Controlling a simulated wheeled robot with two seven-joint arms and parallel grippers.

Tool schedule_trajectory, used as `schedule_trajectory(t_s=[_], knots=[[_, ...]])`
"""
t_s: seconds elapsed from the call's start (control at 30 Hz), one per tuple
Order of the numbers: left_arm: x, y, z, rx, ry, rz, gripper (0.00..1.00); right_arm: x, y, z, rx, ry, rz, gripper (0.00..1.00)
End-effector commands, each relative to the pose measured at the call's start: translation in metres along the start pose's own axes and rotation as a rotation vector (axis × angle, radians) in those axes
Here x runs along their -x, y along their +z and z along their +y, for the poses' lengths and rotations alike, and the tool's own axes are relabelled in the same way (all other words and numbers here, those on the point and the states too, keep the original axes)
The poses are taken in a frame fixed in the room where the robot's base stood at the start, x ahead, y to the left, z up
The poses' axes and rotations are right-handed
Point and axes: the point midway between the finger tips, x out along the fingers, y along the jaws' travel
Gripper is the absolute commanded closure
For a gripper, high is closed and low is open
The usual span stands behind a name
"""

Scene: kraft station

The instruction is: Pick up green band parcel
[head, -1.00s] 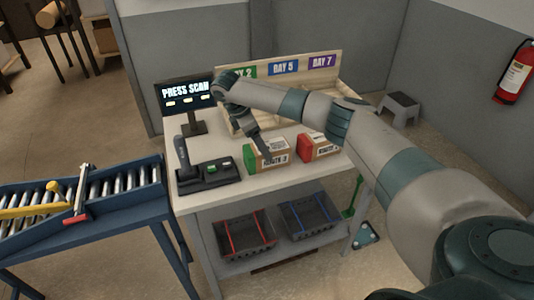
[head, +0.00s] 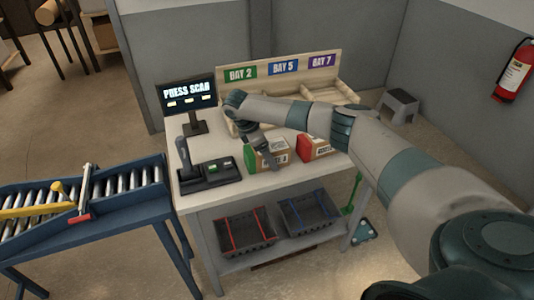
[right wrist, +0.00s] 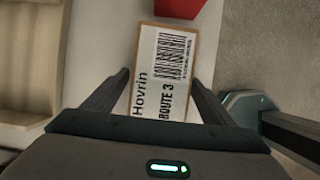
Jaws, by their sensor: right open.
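The green band parcel (head: 252,162) is a brown box with a green end. It sits on the table beside the red-ended parcel (head: 306,148). My right gripper (head: 267,157) is right over the green band parcel and hides part of its label. The gripper is open, with one finger on each side of the box. I cannot tell whether the fingers touch it. My left gripper is out of view.
A screen reading "PRESS SCAN" (head: 186,93) and a scanner dock (head: 208,175) are at the left. Two dark crates (head: 247,232) sit below.

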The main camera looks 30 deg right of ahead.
Motion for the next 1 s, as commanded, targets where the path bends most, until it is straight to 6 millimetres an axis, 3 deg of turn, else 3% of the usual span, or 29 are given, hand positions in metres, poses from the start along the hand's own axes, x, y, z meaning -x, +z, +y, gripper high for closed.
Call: schedule_trajectory(t_s=[0.4, 0.43, 0.6, 0.67, 1.0], knots=[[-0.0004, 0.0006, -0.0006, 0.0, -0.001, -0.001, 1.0, 0.0, -0.0003, 0.0001, 0.001, 0.0, 0.0, 0.22], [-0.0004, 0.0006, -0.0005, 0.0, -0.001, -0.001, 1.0, 0.0001, -0.0003, 0.0001, 0.001, 0.0, 0.0, 0.24], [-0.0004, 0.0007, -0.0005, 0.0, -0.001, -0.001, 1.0, 0.0002, -0.0003, 0.0001, 0.001, 0.0, 0.0, 0.65], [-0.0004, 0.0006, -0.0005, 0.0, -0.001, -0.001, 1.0, 0.0002, -0.0003, 0.0001, 0.001, 0.0, 0.0, 0.77], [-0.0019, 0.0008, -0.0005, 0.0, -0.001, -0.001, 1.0, 0.0029, 0.001, 0.0007, 0.0, 0.001, 0.0, 0.77]])
